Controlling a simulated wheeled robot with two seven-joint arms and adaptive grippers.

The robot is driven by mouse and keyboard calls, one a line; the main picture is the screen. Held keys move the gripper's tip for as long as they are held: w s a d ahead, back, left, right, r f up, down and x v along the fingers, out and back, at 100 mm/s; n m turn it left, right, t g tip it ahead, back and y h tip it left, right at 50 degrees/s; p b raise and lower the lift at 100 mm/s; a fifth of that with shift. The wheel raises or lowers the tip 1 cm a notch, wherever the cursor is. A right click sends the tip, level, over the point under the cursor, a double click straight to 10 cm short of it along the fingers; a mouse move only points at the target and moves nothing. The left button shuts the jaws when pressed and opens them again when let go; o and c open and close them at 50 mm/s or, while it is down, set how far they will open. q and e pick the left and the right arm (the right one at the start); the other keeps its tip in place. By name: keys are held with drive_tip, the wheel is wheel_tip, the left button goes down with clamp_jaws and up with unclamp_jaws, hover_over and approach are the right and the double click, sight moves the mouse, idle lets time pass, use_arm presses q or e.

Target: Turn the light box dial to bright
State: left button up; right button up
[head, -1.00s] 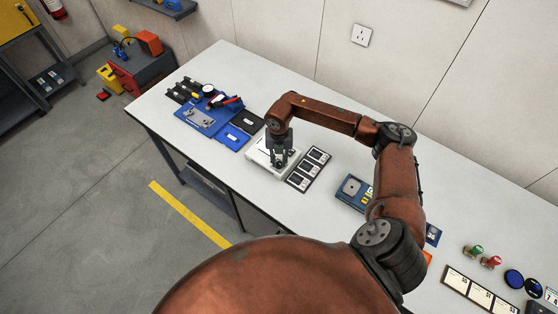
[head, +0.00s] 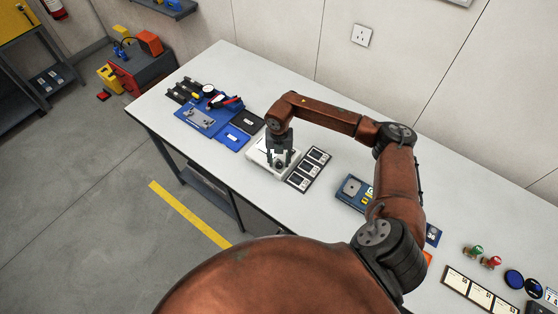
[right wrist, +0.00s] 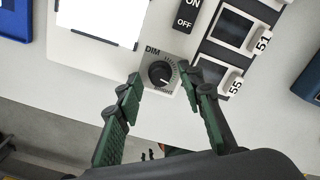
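The light box (head: 257,158) is a pale box on the bench in the head view, with a bright white panel (right wrist: 100,18) in the right wrist view. Its black round dial (right wrist: 160,73) sits on a grey plate marked DIM at the upper left. The dial's white mark points toward the lower right; any label there is hard to read. My right gripper (right wrist: 163,76) is open, with one fingertip on each side of the dial and visible gaps between. In the head view my right gripper (head: 280,160) is over the box's near right part. My left gripper is out of view.
An ON/OFF switch (right wrist: 187,14) is beside the dial. A dark framed strip of cards (head: 308,169) lies right of the box. Blue and black pads and a blue fixture (head: 208,118) are to the left. A blue scale-like device (head: 352,190) stands farther right.

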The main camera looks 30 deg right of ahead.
sight(279, 163)
wheel_tip(279, 163, up, 12)
idle(0.5)
idle(0.3)
